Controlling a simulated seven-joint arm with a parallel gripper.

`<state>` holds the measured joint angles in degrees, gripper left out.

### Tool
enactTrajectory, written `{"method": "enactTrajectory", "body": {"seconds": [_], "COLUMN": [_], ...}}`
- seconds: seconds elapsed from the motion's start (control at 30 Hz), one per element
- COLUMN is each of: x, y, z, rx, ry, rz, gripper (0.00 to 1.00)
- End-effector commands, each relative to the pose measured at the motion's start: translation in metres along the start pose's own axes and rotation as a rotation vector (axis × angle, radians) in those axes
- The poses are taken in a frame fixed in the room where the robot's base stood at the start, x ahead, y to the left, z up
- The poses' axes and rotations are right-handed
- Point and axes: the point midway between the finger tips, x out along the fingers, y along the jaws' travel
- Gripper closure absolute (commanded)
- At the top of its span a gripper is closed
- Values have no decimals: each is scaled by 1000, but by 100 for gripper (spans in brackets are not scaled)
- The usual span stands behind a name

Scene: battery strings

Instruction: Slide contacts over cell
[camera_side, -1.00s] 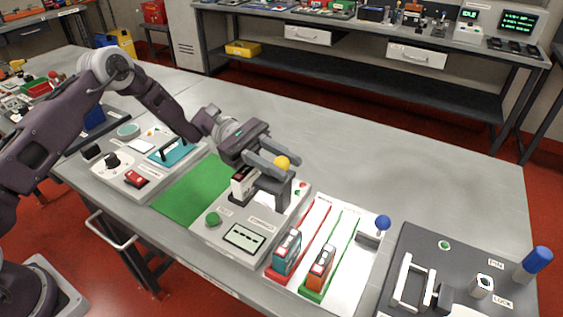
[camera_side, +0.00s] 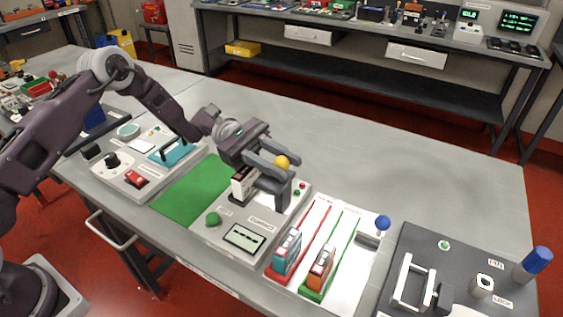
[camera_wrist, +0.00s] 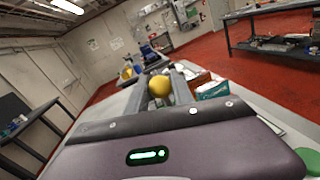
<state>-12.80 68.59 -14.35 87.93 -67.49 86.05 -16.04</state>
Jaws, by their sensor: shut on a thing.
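My gripper (camera_side: 276,160) is shut on the yellow knob (camera_side: 283,162) of the dark sliding contact head (camera_side: 281,188) on the tester (camera_side: 213,238). The yellow knob also shows between the fingers in the wrist view (camera_wrist: 159,86). A pale cell with a dark part (camera_side: 241,184) stands upright on the tester, just left of the contact head and below my gripper. The arm partly hides the cell. I cannot tell whether the contacts touch it.
A teal-and-white cell (camera_side: 286,252) and an orange cell (camera_side: 320,266) stand in the red and green lanes to the right. A blue-knobbed slider (camera_side: 383,223) and a grey fixture (camera_side: 416,245) are farther right. A green mat (camera_side: 187,196) lies left, clear. The table behind is free.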

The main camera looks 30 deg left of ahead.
Motion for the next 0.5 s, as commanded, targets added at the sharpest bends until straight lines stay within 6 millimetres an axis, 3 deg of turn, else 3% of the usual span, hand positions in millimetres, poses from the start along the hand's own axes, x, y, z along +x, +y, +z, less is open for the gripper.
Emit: {"method": "enactTrajectory", "body": {"seconds": [0.13, 0.3, 0.5], "x": [-5, -36, -55], "y": [0, -5, -10], "z": [0, 2, 3], "rx": [1, 2, 2], "ry": [0, 1, -1], "rz": [4, 6, 3], "gripper": [100, 100, 100]}}
